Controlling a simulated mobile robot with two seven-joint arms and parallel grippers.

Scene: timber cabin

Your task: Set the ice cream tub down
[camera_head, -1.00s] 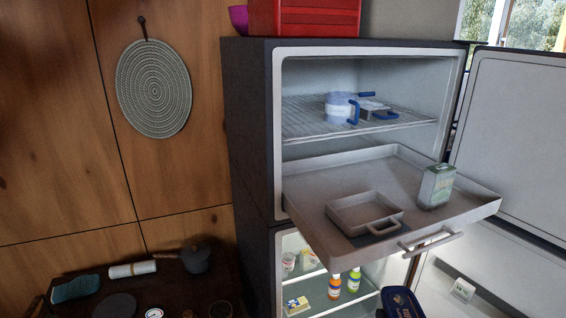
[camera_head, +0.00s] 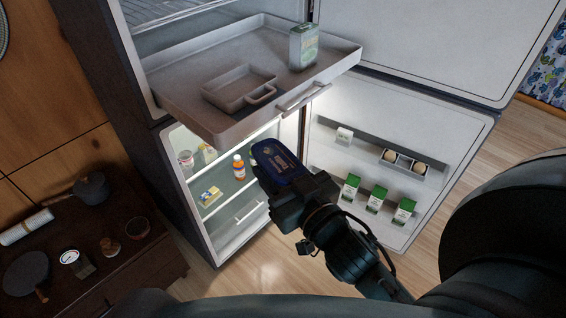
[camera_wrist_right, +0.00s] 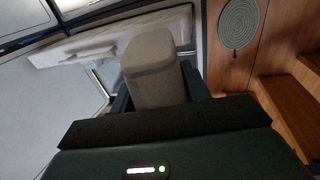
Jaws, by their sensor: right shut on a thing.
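The ice cream tub (camera_head: 276,158) shows a dark blue lid with a printed label in the head view. My right gripper (camera_head: 290,183) is shut on it and holds it in the air in front of the open fridge, below the pulled-out freezer drawer (camera_head: 205,127). In the right wrist view the tub (camera_wrist_right: 155,70) shows a plain beige, rounded side between the fingers of my right gripper (camera_wrist_right: 160,92). My left gripper is not in view.
The drawer holds a shallow grey bin (camera_head: 228,92) and a green and white carton (camera_head: 303,48), with bare room around them. The open lower door (camera_head: 400,225) stands to the right. A dark side table (camera_head: 125,275) with pots is at left.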

